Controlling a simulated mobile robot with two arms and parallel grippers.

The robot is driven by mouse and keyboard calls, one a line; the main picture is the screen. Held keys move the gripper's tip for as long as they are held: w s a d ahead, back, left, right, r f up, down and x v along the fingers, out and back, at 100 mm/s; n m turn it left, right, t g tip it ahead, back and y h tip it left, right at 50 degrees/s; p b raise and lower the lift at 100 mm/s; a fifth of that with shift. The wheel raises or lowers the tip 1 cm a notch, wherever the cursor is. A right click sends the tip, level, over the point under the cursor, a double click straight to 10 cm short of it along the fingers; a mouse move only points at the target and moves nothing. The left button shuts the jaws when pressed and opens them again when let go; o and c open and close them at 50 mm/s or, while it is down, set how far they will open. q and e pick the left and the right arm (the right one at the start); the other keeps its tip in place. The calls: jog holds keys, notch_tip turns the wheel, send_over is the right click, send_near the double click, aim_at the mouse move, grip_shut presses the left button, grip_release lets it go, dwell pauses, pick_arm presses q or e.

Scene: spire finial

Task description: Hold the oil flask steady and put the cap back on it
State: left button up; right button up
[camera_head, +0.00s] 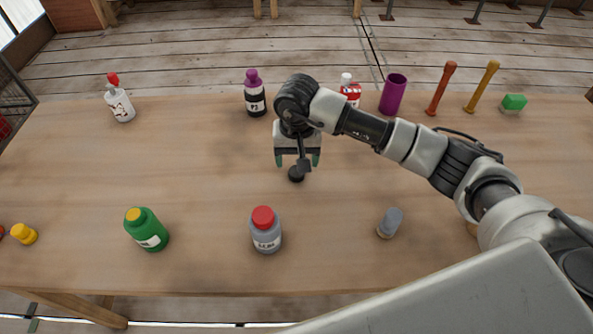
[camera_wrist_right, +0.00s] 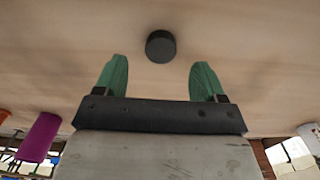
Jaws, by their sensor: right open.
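A small black round cap (camera_head: 296,174) lies on the bare middle of the table. It also shows in the wrist view (camera_wrist_right: 160,46), just past the fingertips and between their lines. My right gripper (camera_head: 298,160) is open and empty, pointing down close to the cap; its green fingers also show in the wrist view (camera_wrist_right: 159,78). The fingers do not touch the cap in the wrist view. I cannot tell for sure which container is the oil flask; no bottle with a clearly bare neck shows. My left gripper is not in view.
Near the front stand a green bottle (camera_head: 150,233), a grey bottle with a red cap (camera_head: 266,236) and a small grey cylinder (camera_head: 390,223). At the back are a purple-capped bottle (camera_head: 254,97), a purple cup (camera_head: 393,95) and a white bottle (camera_head: 121,106). The left-centre table is clear.

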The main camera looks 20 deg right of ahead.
aim_at(296, 171)
jog(key=shift+w+f+p, duration=0.1)
jog(key=shift+f+p, duration=0.35)
jog(key=shift+f, duration=1.95)
jog(key=c, duration=1)
